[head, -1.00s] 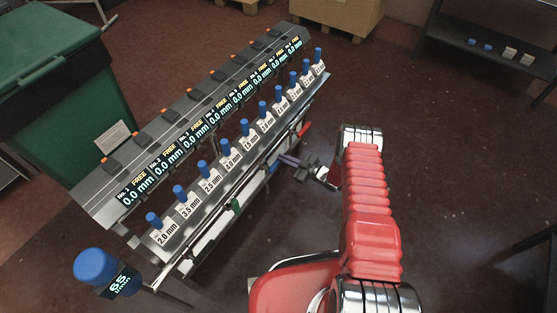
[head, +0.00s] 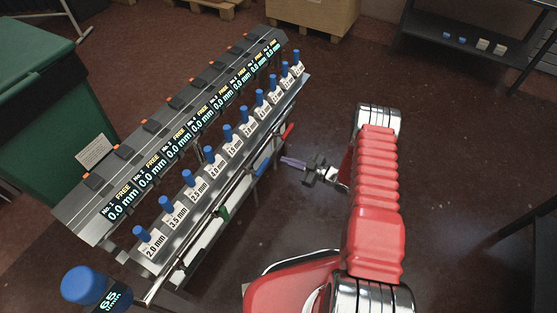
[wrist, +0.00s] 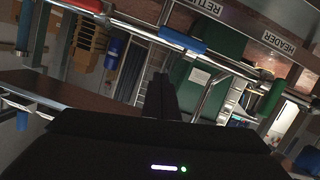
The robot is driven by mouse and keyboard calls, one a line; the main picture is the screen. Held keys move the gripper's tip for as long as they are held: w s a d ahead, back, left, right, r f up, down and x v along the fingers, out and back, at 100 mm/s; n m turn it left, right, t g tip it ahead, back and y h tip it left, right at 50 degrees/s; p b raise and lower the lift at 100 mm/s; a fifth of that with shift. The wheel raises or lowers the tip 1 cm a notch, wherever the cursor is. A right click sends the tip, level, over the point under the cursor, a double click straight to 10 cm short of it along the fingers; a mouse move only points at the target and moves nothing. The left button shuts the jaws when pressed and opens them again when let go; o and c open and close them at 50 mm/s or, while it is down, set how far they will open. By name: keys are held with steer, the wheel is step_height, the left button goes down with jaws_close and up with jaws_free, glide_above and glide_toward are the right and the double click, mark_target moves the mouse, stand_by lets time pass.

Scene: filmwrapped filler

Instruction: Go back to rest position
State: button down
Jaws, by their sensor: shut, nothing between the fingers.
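My gripper (head: 306,170) is at the right side of the long metal rack, beside its lower rail, near a purple rod or handle. In the wrist view my gripper (wrist: 160,88) shows as dark fingers close together, with nothing between them. The red arm (head: 378,190) stands upright at the right of the head view, over open floor. The wrist view is tilted and shows the rack's underside with pipes and labels reading RETURN and HEADER.
The rack (head: 180,235) carries a row of blue knobs with size labels and a row of displays. A green bin (head: 40,110) stands at left, a dark shelf (head: 470,60) with small blocks at back right. Dark floor (head: 450,170) right of the arm is clear.

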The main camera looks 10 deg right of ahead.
steer(key=shift+s+d+r, duration=0.1)
steer(key=shift+s+d, duration=0.25)
steer(key=shift+s, duration=0.05)
stand_by(0.4)
